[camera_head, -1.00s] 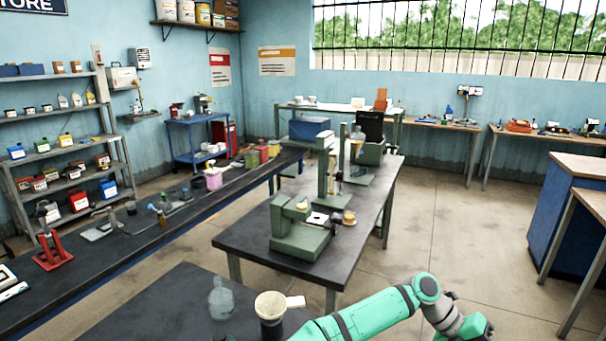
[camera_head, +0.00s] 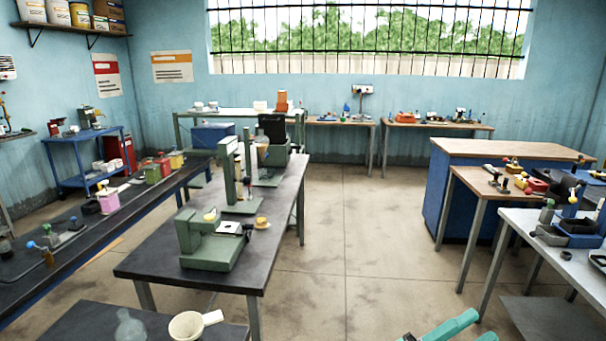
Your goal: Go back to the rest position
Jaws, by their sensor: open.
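A cream cup with a side handle (camera_head: 187,327) and a clear glass flask (camera_head: 130,328) stand on the dark near table (camera_head: 75,318) at the lower left, both cut by the bottom edge. My visible arm part is well to the right of them and touches nothing that shows.
A dark-topped workbench (camera_head: 150,262) with green machines (camera_head: 212,243) stands left of centre. A blue cabinet with a wooden top (camera_head: 505,148) and a grey table (camera_head: 545,265) with tools stand at the right. The floor (camera_head: 350,235) between is clear.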

